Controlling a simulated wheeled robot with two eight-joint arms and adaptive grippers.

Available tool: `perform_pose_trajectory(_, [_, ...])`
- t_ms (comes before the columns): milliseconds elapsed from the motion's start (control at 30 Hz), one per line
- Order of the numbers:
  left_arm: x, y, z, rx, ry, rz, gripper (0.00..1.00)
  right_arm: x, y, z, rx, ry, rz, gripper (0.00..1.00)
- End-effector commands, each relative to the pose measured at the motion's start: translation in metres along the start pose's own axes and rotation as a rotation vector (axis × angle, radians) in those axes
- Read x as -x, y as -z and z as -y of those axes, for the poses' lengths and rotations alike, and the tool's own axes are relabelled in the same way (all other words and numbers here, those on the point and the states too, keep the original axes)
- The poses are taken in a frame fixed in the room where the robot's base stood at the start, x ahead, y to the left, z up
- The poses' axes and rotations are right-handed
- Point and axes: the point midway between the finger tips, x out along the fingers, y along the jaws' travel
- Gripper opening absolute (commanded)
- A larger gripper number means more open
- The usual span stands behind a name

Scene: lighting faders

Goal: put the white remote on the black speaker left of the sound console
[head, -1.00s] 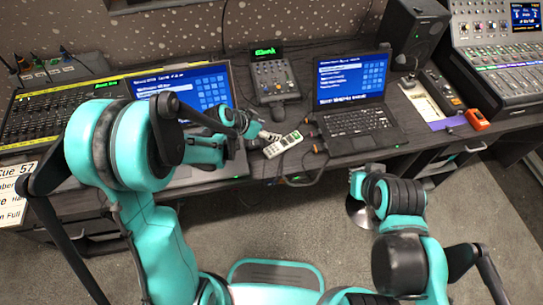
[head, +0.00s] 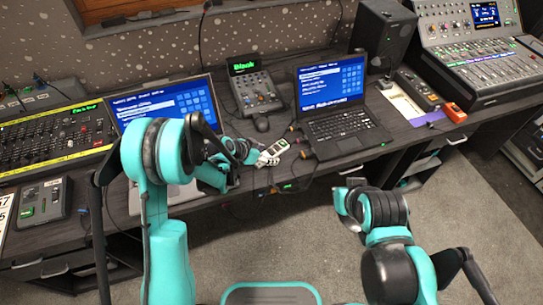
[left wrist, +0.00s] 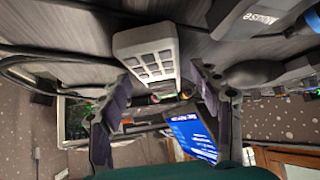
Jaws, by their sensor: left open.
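The white remote (head: 279,147) lies on the desk between the two laptops, close to the front edge. In the left wrist view the remote (left wrist: 146,53) shows grey buttons, just ahead of the fingers. My left gripper (head: 256,158) is at the remote's left end, open; its fingers (left wrist: 165,82) stand apart on either side in the wrist view, and I see no grip on the remote. The black speaker (head: 383,35) stands upright at the back, left of the sound console (head: 485,52). My right gripper (head: 350,197) is low in front of the desk; its jaws are unclear.
The right laptop (head: 338,132) and a small control box (head: 256,92) stand behind the remote. The left laptop (head: 165,100) is partly behind my left arm. Cables lie near the remote. An orange device (head: 454,112) sits before the console.

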Motion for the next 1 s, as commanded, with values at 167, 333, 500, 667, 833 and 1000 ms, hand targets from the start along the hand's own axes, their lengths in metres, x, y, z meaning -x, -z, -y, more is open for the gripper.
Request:
perform_pose_trajectory(167, [0.0,0.001,0.0,0.0,0.001,0.0,0.64,0.0,0.001,0.0,0.0,0.0,0.0,0.0])
perform_pose_trajectory(333, [0.0,0.001,0.0,0.0,0.001,0.0,0.27,0.001,0.001,0.0,0.0,0.0,0.0,0.0])
perform_pose_trajectory(500, [0.0,0.001,0.0,0.0,0.001,0.0,0.01,0.0,0.001,0.0,0.0,0.0,0.0,0.0])
perform_pose_trajectory(667, [0.0,0.001,0.0,0.0,0.001,0.0,0.01,0.0,0.001,0.0,0.0,0.0,0.0,0.0])
perform_pose_trajectory(833, [0.005,0.006,0.0,0.0,0.001,0.0,0.01,0.004,0.003,0.0,0.0,0.0,0.0,0.0])
perform_pose_trajectory(1000, [0.022,0.022,0.0,0.0,0.001,0.0,0.01,0.013,0.009,0.0,0.0,0.0,0.0,0.0])
